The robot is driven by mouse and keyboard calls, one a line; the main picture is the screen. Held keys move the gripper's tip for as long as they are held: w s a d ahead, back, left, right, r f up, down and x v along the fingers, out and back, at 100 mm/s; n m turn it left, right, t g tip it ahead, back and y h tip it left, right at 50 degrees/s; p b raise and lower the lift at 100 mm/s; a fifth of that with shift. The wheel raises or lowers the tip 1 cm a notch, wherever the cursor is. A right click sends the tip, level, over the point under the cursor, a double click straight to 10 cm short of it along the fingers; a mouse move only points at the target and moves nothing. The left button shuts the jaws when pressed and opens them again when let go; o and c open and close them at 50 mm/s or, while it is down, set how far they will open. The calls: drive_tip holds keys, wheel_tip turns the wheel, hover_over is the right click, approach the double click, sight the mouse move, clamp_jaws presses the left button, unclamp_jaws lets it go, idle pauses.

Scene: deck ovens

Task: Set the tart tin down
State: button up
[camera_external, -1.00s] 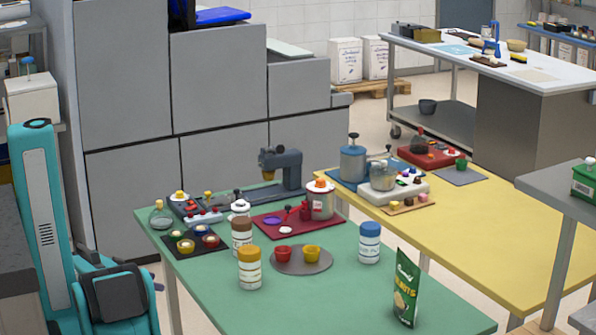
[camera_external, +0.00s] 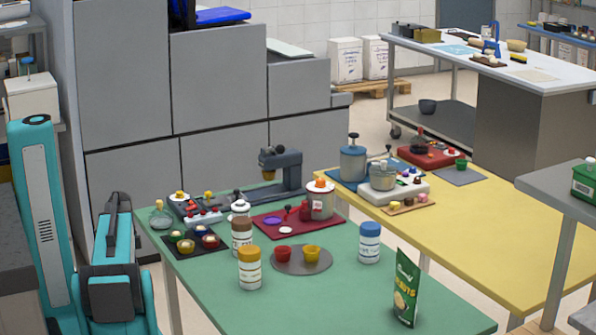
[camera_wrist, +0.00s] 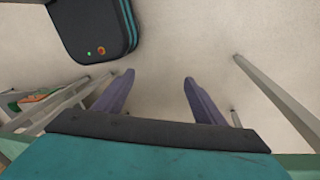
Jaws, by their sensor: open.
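In the wrist view, my gripper (camera_wrist: 158,78) is open, with two dark purple fingers well apart. Nothing is between them; bare pale floor shows beyond. In the external view my arm is at the left, beside the green table (camera_external: 345,285), and the fingers cannot be made out. No tart tin is in my gripper. A small red cup (camera_external: 283,254) and a yellow cup (camera_external: 311,254) stand on a round grey plate (camera_external: 301,268). Small round filled tins (camera_external: 187,247) sit on a black tray (camera_external: 222,249); I cannot tell which is the tart tin.
Two jars, yellow-lidded (camera_external: 249,268) and blue-lidded (camera_external: 369,242), and a green packet (camera_external: 405,288) stand upright on the green table. A red tray (camera_external: 267,231) holds a white pot (camera_external: 319,203). A yellow table (camera_external: 510,235) adjoins. Table legs (camera_wrist: 285,100) show in the wrist view.

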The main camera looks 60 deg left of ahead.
drive_tip(key=w+a+r+m+g+y, duration=0.35)
drive_tip(key=w+r, duration=0.75)
drive_tip(key=r, duration=0.4)
drive_tip(key=w+d+r+y, duration=0.1)
drive_tip(key=w+d+r, duration=0.1)
drive_tip(key=w, duration=0.4)
drive_tip(key=w+d+r+m+y+p, duration=0.1)
drive_tip(key=w+d+r, duration=0.1)
drive_tip(key=w+r, duration=0.2)
drive_tip(key=shift+w+d+r, duration=0.2)
drive_tip(key=shift+w+d, duration=0.15)
drive_tip(key=shift+w, duration=0.85)
drive_tip(key=shift+f, duration=0.1)
drive_tip(key=p, duration=0.2)
hover_over(193, 246)
drive_tip(key=shift+a+f, duration=0.2)
drive_tip(key=shift+f, duration=3.7)
drive_tip(key=shift+f, duration=0.1)
